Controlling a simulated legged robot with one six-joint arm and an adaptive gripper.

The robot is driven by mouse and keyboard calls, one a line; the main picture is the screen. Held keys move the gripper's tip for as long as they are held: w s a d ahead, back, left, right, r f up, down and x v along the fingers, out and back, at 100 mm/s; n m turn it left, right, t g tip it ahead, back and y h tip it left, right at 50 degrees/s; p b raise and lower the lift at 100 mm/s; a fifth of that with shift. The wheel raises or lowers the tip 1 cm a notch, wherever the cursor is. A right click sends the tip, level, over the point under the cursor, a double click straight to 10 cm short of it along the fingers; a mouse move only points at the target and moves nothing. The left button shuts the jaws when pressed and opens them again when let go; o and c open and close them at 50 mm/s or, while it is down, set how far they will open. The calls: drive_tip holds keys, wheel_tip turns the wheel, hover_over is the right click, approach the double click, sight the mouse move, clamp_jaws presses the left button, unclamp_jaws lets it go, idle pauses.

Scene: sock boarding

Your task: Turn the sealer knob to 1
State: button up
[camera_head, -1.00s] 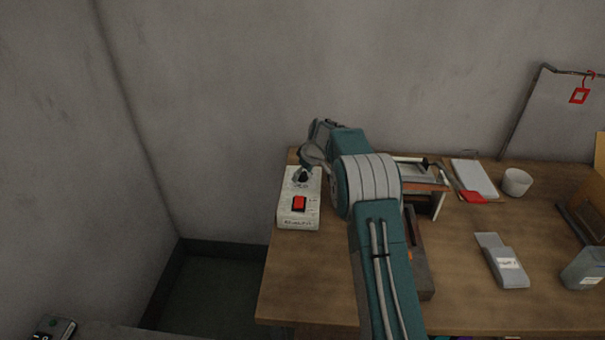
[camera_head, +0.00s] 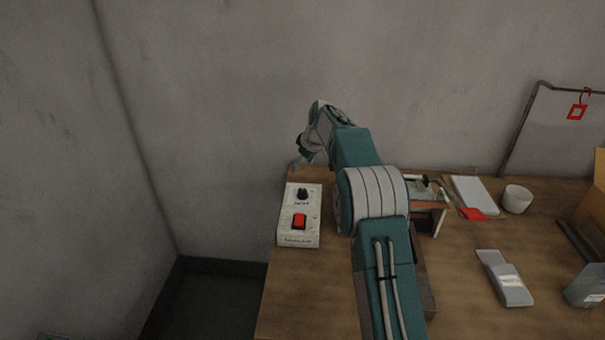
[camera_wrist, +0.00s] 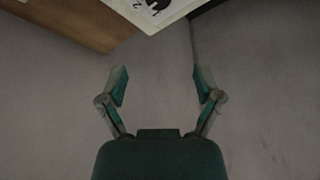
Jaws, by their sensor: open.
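The sealer box (camera_head: 287,225) is a pale box at the left end of the table, with a black knob (camera_head: 301,195) near its back and a red switch (camera_head: 299,221) in front. In the wrist view, the box's corner (camera_wrist: 136,8) shows at the top edge with part of the knob (camera_wrist: 158,4) and a printed "2" beside it; the knob's setting cannot be read. My gripper (camera_wrist: 160,80) is open and empty. In the head view it is up behind the box, apart from the knob, with its fingers partly hidden.
The wooden table (camera_head: 470,270) runs right from the box. It holds a white cup (camera_head: 516,199), a grey packet (camera_head: 504,278) and a grey container (camera_head: 585,287). A wall stands close behind my gripper. Floor shows left of the table.

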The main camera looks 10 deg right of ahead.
sight(303, 190)
drive_tip(key=s+m+h, duration=0.2)
drive_tip(key=s+m, duration=0.2)
drive_tip(key=m, duration=0.2)
drive_tip(key=shift+t, duration=0.5)
drive_tip(key=x, duration=1)
drive_tip(key=shift+d+f, duration=0.2)
drive_tip(key=shift+f, duration=0.05)
drive_tip(key=c, duration=1.2)
